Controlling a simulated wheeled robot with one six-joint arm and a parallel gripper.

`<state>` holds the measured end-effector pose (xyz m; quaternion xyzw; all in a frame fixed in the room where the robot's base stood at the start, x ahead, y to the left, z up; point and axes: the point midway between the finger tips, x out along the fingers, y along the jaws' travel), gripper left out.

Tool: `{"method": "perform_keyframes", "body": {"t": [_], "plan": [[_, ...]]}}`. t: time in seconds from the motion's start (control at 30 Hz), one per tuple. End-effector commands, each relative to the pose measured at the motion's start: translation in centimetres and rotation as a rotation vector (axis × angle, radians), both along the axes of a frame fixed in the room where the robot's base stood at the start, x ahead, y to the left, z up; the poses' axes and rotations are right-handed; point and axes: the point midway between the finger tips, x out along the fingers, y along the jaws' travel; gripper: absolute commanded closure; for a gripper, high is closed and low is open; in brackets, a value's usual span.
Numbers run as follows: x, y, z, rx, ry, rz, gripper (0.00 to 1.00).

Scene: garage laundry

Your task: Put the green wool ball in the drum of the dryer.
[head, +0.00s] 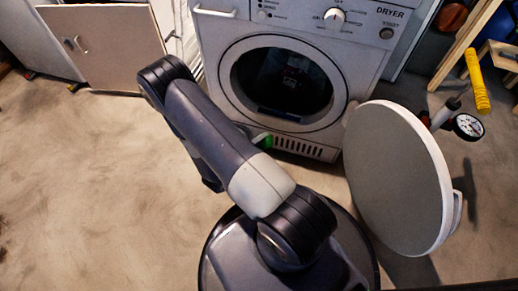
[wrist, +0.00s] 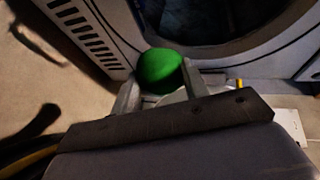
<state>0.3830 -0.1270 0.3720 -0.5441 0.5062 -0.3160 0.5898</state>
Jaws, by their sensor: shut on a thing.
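The green wool ball (wrist: 160,70) is between the two fingers of my gripper (wrist: 160,88) in the wrist view, and the fingers are shut on it. In the head view a small part of the green ball (head: 267,141) shows past my arm, low in front of the dryer; my gripper is mostly hidden there. The dryer (head: 222,38) stands straight ahead with its round opening uncovered. The dark drum (head: 285,80) shows inside it. In the wrist view the drum opening (wrist: 205,18) is just beyond the ball, and the ball is outside it, near the lower rim.
The round dryer door (head: 397,175) is swung open to the right. A vent grille (head: 305,148) is at the dryer's lower front. A cabinet with an open panel (head: 105,45) is at the left. A pressure gauge (head: 467,127) stands right of the door. The floor at left is clear.

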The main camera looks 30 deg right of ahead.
Motion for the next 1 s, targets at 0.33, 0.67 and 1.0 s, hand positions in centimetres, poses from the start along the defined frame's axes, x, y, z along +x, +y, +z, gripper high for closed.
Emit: {"method": "perform_keyframes", "body": {"t": [0.33, 0.67, 1.0], "plan": [[2.7, -3.4, 0.0, 0.000, -0.002, -0.005, 0.83], [5.3, -6.3, 0.0, 0.002, -0.003, -0.005, 0.83], [8.0, -9.5, -0.1, 0.000, -0.002, -0.005, 0.83]]}}
